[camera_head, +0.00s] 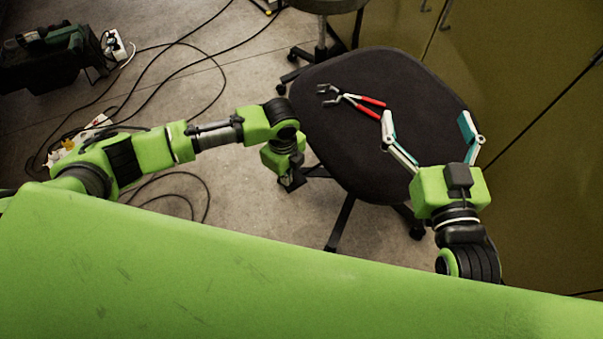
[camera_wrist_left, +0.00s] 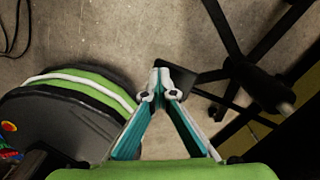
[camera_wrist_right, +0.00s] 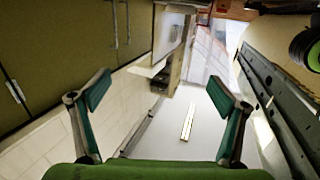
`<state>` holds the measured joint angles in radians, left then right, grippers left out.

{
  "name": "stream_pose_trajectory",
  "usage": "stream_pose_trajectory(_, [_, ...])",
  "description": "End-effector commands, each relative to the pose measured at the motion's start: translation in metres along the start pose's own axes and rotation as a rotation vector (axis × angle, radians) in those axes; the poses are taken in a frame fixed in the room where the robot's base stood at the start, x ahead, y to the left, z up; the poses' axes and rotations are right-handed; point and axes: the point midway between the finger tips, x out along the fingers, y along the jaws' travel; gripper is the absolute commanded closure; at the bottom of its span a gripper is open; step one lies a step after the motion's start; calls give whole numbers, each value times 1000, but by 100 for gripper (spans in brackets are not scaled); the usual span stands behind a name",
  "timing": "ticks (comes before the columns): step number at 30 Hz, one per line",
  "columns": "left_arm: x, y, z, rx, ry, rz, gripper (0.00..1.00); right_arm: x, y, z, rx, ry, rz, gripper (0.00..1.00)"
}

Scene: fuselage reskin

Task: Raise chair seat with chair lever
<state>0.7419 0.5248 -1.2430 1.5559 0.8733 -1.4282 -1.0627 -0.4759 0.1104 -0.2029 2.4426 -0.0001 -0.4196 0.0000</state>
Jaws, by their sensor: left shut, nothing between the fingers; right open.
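The office chair's dark seat (camera_head: 345,130) is in the middle of the head view. My left gripper (camera_head: 288,184) is low beside the seat's left edge, its fingers mostly hidden there. In the left wrist view its fingers (camera_wrist_left: 160,80) are shut with nothing between them. A thin black part (camera_wrist_left: 205,72), which looks like the chair lever, runs from near the fingertips toward the chair's column (camera_wrist_left: 262,88). I cannot tell whether they touch. My right gripper (camera_head: 430,130) is open and empty over the seat's right side; its spread fingers show in the right wrist view (camera_wrist_right: 160,95).
Another stool (camera_head: 322,30) stands behind the chair. Olive cabinets (camera_head: 530,70) line the right side. Cables (camera_head: 180,75) and a power strip (camera_head: 75,145) lie on the floor at left.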

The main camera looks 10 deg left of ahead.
Motion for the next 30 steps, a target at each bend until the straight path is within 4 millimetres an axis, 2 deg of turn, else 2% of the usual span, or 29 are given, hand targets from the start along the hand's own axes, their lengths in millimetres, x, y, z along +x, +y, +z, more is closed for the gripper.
stream_pose_trajectory(1, [5,4,-1,0,0,8,100,0,0,1,0,0,0,10])
stream_pose_trajectory(8, [4,4,-1,0,0,8,100,0,0,3,0,-14,0,10])
stream_pose_trajectory(30, [2,4,0,0,-1,8,100,-4,3,26,-2,-119,7,10])
